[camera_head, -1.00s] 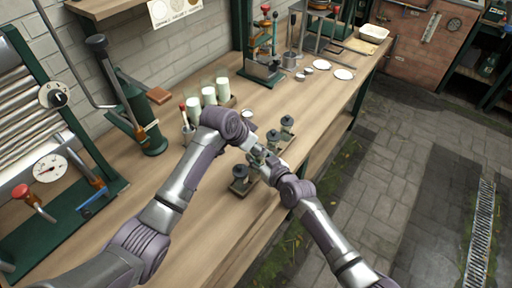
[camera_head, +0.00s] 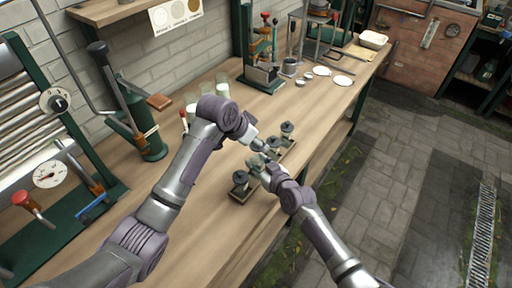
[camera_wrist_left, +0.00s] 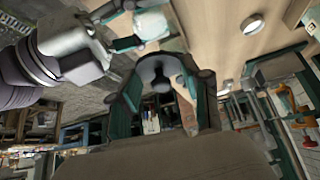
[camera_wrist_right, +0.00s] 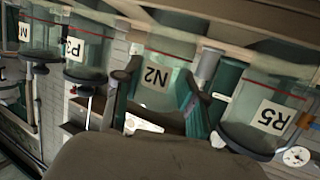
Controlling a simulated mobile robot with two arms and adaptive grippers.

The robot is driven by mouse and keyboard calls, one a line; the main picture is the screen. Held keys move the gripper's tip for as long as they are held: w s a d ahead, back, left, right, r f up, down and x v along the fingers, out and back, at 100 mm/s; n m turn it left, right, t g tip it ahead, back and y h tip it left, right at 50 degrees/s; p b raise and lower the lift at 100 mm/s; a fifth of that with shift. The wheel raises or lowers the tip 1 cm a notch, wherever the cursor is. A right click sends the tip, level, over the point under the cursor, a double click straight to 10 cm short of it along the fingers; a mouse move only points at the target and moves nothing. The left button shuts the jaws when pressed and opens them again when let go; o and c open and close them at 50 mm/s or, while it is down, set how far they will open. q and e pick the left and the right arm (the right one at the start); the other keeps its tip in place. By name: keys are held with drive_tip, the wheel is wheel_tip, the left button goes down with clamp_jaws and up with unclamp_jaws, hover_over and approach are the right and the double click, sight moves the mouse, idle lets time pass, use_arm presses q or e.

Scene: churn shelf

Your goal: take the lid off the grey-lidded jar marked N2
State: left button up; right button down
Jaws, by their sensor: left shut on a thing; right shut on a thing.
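The jar marked N2 (camera_wrist_right: 155,75) is clear glass with a red line and stands between the fingers of my right gripper (camera_head: 258,164), which is shut on it. In the right wrist view its mouth shows no dark lid. A dark grey lid with a knob (camera_wrist_left: 160,72) is between the fingers of my left gripper (camera_head: 255,144), which is shut on it. The lid appears apart from the jar. In the left wrist view my right gripper and the glass it holds (camera_wrist_left: 150,23) show at the upper left. In the head view the grippers hide most of the jar.
Other lidded jars stand close by: P3 (camera_wrist_right: 74,46) on one side and R5 (camera_wrist_right: 268,115) on the other. In the head view dark-lidded jars (camera_head: 287,130) (camera_head: 240,180) flank my grippers near the bench's front edge. Tall glasses (camera_head: 222,88) stand behind my left arm.

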drive_tip(key=c, duration=0.6)
unclamp_jaws()
